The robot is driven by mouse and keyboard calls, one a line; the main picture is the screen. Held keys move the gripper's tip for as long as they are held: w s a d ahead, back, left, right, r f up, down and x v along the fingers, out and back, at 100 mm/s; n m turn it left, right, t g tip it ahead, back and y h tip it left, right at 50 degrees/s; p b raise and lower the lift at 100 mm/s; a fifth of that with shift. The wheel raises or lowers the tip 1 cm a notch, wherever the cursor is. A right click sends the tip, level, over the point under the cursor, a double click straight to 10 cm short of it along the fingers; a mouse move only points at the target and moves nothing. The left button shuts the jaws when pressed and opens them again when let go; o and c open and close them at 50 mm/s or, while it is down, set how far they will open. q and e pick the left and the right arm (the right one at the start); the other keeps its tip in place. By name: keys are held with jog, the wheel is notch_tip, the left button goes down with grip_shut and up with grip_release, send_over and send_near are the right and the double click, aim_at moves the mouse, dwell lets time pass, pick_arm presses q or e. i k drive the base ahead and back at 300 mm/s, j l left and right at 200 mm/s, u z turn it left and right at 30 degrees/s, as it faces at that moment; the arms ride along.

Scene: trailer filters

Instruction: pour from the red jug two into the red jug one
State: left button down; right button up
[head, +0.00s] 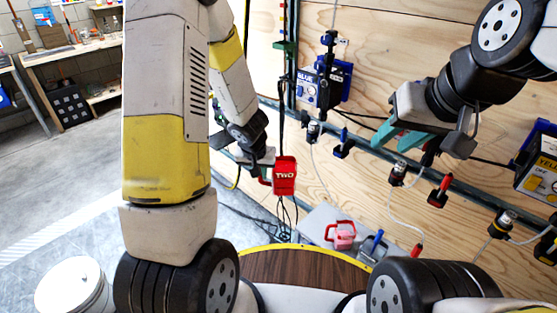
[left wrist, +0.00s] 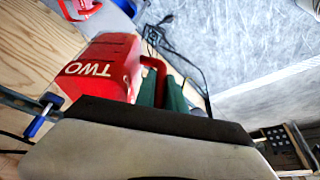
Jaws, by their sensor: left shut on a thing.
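Red jug two (head: 285,177), marked TWO, is in the air left of the middle of the head view. My left gripper (head: 266,163) is shut on its handle. In the left wrist view, jug two (left wrist: 103,68) fills the upper left, with its handle beside my green fingers (left wrist: 160,92). Red jug one (head: 341,235) looks pinkish and stands on a grey surface below and to the right of jug two, apart from it. A red shape at the left wrist view's top left (left wrist: 80,8) may be jug one. My right gripper (head: 402,138) looks open and empty near the wall.
The grey surface (head: 318,220) also holds a blue-handled item (head: 377,241). A rail (head: 370,150) with clamps and fittings runs along the wooden wall. A blue box (head: 320,88) and a yellow-labelled box (head: 540,170) hang there. A white bucket (head: 75,288) stands lower left.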

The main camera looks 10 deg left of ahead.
aim_at(346, 227)
jog(key=i+j, duration=0.1)
jog(key=j, duration=0.65)
jog(key=i+j+z, duration=0.1)
jog(key=j+z, duration=0.4)
jog(key=z, duration=1.15)
jog(key=l, duration=0.3)
jog(key=i+l, duration=0.15)
jog(key=l, duration=0.2)
